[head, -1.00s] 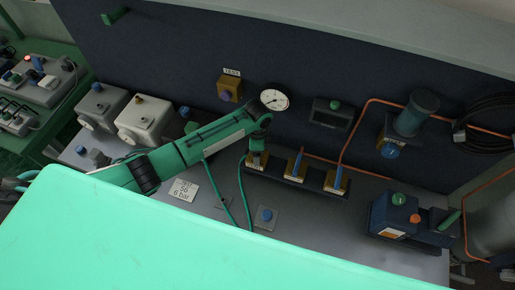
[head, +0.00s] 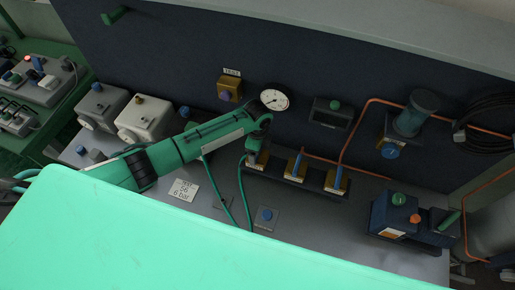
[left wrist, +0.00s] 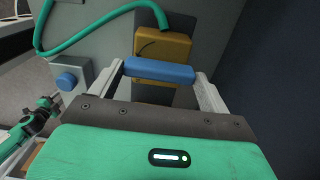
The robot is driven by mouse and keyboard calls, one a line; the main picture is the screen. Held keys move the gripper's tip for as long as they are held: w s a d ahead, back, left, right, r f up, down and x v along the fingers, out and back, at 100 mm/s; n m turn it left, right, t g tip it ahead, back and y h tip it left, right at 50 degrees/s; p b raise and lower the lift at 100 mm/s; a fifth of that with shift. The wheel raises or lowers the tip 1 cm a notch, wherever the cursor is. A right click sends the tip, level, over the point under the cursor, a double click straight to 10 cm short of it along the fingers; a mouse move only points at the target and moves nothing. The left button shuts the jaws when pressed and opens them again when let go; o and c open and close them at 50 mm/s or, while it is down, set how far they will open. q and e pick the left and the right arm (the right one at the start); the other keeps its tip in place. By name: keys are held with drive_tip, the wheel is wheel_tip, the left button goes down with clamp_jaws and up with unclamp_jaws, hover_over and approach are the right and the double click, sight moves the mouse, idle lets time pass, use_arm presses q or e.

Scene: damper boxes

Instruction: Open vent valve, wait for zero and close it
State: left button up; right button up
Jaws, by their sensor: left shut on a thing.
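In the head view a row of three brass-coloured valves stands on a dark block on the bench. The middle valve (head: 294,166) and the right valve (head: 337,181) have upright blue levers. My left gripper (head: 256,146) is at the left valve (head: 258,161), hiding most of its lever. In the left wrist view the blue lever (left wrist: 158,70) lies crosswise between the two fingers, which are shut on it, with the yellow valve body (left wrist: 165,44) behind. A round white gauge (head: 274,100) is on the dark panel behind; its reading is too small to tell. My right gripper is out of view.
A yellow box (head: 229,88) under a label and a dark display box (head: 331,112) are on the panel. A green hose (head: 242,190) hangs near my arm. A blue button plate (head: 265,217) lies in front. A dark blue unit (head: 397,212) stands at right.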

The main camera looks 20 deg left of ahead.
use_arm(q)
drive_tip(key=o, duration=0.9)
drive_tip(key=shift+o, duration=0.2)
drive_tip(key=shift+r, duration=0.15)
drive_tip(key=shift+r, duration=0.3)
wheel_tip(320, 180, up, 13)
drive_tip(key=b, duration=0.4)
drive_tip(key=shift+b, duration=0.4)
drive_tip(key=shift+f, duration=0.1)
